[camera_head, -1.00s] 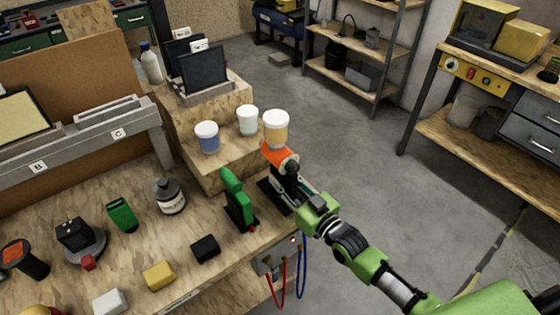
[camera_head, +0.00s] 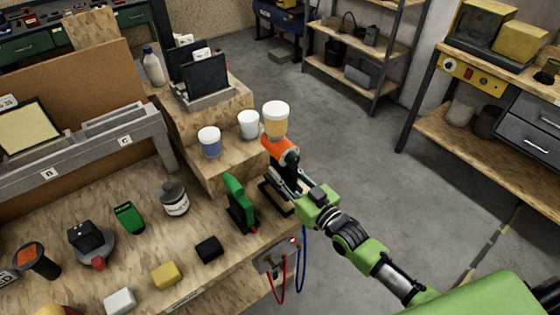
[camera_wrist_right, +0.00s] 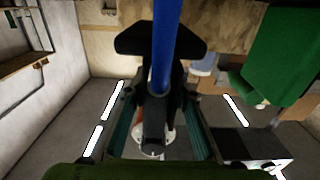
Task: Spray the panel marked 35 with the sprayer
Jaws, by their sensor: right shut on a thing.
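The sprayer (camera_head: 284,148) has an orange body, a dark handle and a white-lidded cup (camera_head: 275,122) with amber contents on top. My right gripper (camera_head: 288,178) is shut on its handle and holds it at the bench's right end, by a dark stand (camera_head: 274,197). In the right wrist view the dark handle (camera_wrist_right: 156,105) stands between the fingers, with a blue strip (camera_wrist_right: 164,45) running up in front. A pale framed panel (camera_head: 28,128) leans at the far left, with a partly cut-off tag that seems to read 35 (camera_head: 7,101). My left gripper is not in view.
Dark panels (camera_head: 206,76) with white tags stand in a rack on the wooden step. Two cups (camera_head: 209,143) (camera_head: 248,124) sit near the sprayer. A green tool (camera_head: 239,203), a grey bottle (camera_head: 174,198) and small blocks are on the bench. Grey floor lies open at right.

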